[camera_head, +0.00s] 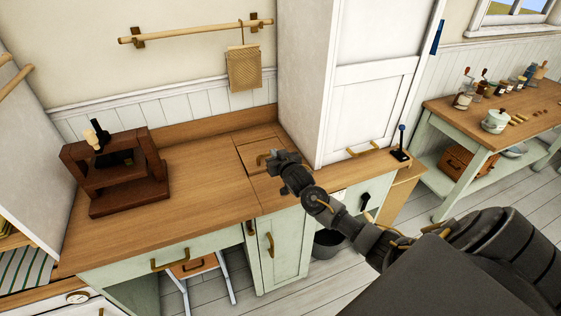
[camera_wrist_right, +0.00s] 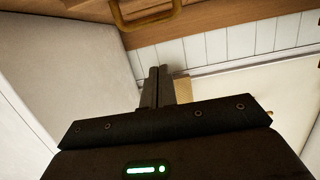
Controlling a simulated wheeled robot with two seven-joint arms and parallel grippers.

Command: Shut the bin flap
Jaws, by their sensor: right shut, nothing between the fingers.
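The bin flap (camera_head: 250,150) is a square wooden panel in the right end of the counter, by the tall white cupboard. It appears to lie level or nearly level with the counter; I cannot tell whether it is fully seated. Its brass handle (camera_head: 261,159) shows just left of my right gripper (camera_head: 274,160), and a brass handle (camera_wrist_right: 147,14) on wood shows at the top of the right wrist view. My right gripper (camera_wrist_right: 157,87) is shut and empty, above the flap and apart from the handle in the wrist view. My left gripper is out of view.
A dark wooden press (camera_head: 118,175) stands on the counter's left. A woven cloth (camera_head: 243,69) hangs from a wall rail. The white cupboard (camera_head: 370,90) rises close beside my right gripper. The middle counter is clear. A side table (camera_head: 480,120) holds jars.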

